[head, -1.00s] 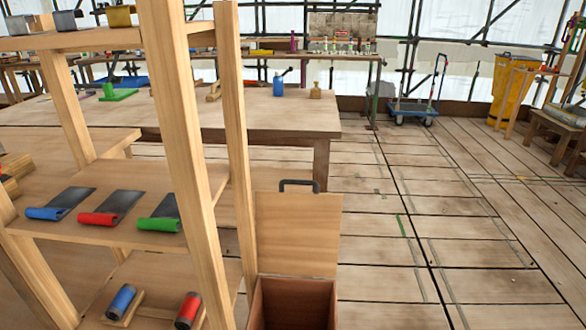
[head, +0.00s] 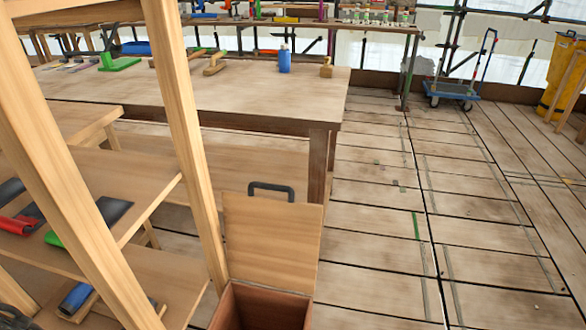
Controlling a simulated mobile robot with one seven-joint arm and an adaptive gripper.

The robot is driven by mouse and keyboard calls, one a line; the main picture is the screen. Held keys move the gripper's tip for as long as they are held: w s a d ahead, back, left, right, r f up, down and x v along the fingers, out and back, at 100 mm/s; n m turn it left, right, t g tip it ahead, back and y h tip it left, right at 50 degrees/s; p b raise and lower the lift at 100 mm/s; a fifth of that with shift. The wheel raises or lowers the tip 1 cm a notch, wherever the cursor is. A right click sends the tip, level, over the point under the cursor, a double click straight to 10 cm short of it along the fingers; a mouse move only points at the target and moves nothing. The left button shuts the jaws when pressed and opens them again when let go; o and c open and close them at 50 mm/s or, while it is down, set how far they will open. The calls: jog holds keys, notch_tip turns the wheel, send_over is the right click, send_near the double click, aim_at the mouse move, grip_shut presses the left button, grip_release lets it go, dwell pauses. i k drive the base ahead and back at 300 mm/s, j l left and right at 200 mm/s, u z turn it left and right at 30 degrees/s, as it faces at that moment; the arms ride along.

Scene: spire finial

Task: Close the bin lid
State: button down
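The wooden bin (head: 262,308) stands on the floor at the bottom centre, cut off by the lower picture edge. Its lid (head: 270,240) is open and stands nearly upright at the bin's back side. A dark handle (head: 271,188) sits on the lid's top edge. The bin's inside is reddish brown, and its bottom is out of view. A dark shape at the lower left corner looks like part of my gripper (head: 14,318). It is mostly cut off, well left of the bin and apart from it, and its fingers cannot be made out.
A wooden shelf rack (head: 185,140) with tools on its shelves stands close on the left, its post beside the bin. A long workbench (head: 220,92) is behind the bin. A blue trolley (head: 452,90) stands at the back right. The plank floor right of the bin is clear.

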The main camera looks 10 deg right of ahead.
aim_at(270, 241)
jog(key=i+l, duration=0.15)
jog(key=l, duration=0.2)
jog(key=i+l, duration=0.15)
jog(key=l, duration=0.2)
jog(key=i+l, duration=0.15)
jog(key=l, duration=0.25)
jog(key=i+l, duration=0.15)
jog(key=l, duration=0.2)
jog(key=i+l, duration=0.15)
jog(key=l, duration=0.2)
jog(key=i+l, duration=0.1)
jog(key=l, duration=0.25)
jog(key=i+u, duration=0.05)
